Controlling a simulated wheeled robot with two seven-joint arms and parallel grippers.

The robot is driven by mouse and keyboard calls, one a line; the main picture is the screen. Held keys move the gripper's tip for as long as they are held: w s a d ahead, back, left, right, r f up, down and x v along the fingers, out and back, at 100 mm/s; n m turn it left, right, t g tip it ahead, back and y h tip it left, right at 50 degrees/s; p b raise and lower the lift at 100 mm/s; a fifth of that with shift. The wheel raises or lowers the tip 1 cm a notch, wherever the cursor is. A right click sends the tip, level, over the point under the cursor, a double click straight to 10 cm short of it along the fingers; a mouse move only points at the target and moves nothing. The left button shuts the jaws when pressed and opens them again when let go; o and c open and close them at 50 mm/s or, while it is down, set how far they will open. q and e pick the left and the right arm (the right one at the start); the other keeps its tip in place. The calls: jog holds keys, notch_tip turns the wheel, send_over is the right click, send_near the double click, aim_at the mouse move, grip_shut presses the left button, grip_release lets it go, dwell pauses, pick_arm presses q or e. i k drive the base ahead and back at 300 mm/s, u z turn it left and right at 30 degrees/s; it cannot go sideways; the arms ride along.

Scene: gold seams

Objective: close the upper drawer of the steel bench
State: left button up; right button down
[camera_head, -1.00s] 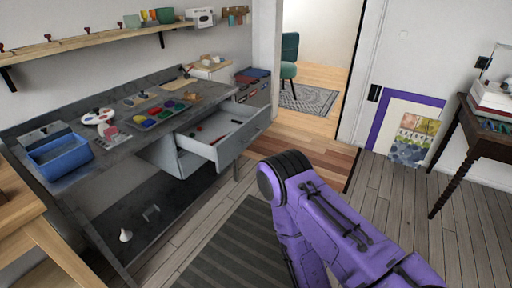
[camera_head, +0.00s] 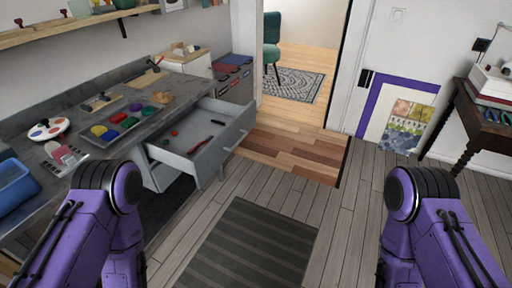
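The steel bench (camera_head: 88,152) runs along the left wall. Its upper drawer (camera_head: 205,155) is pulled out toward the room, and a few small items, red and dark, lie inside it. The drawer below it appears shut. My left arm rises at the lower left in front of the bench, and my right arm is at the lower right over the floor. Only purple arm links with black joints show. Both grippers are out of the picture, and neither arm is seen touching the drawer.
A blue bin (camera_head: 14,186), a paint palette (camera_head: 48,129) and a colored paint tray (camera_head: 128,122) sit on the bench top. A striped dark mat (camera_head: 250,250) lies on the floor before the drawer. A dark side table (camera_head: 480,115) stands at right. The floor between is clear.

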aim_at(194, 126)
jog(key=i, duration=0.95)
jog(key=u, duration=0.4)
